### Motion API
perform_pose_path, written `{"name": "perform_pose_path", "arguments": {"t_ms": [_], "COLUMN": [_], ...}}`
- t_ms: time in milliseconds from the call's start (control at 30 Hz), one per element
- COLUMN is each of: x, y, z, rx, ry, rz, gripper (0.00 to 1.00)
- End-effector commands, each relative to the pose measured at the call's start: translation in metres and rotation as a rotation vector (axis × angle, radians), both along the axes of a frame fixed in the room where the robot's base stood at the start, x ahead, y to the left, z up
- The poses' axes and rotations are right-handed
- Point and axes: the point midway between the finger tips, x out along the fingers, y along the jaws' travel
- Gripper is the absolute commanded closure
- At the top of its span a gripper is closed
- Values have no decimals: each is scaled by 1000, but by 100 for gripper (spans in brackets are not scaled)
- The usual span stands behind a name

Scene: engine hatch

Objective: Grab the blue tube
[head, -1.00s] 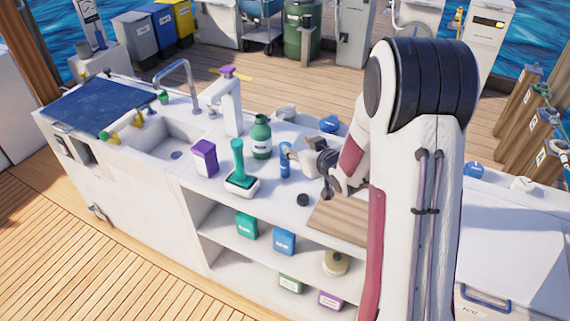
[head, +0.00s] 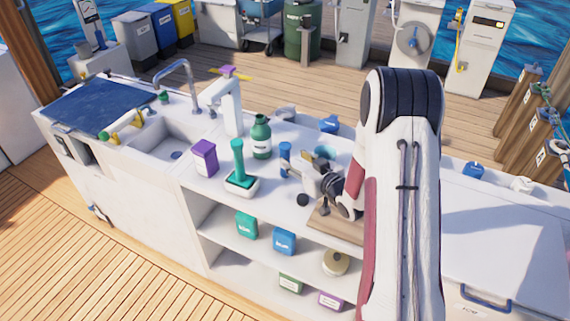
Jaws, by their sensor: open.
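The blue tube (head: 285,151) stands upright on the white counter, right of the green bottle. My gripper (head: 291,170) reaches in from the right, low beside the tube. Its jaws are open and overlap the lower part of the tube in this view. I cannot tell whether the jaws are around the tube or only in front of it, or whether they touch it.
The green bottle (head: 261,137), a green-handled brush in a white holder (head: 239,170) and a purple box (head: 204,158) stand left of the tube. A small black round piece (head: 302,200) lies in front. A wooden board (head: 335,226) is under my arm.

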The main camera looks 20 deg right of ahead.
Motion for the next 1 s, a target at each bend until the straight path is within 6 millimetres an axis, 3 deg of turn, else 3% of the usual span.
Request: {"name": "perform_pose_path", "arguments": {"t_ms": [400,1000], "x": [22,31], "y": [4,5], "z": [-8,-12], "rx": [0,-1], "ry": [1,0], "rz": [0,0], "gripper": [57,57]}}
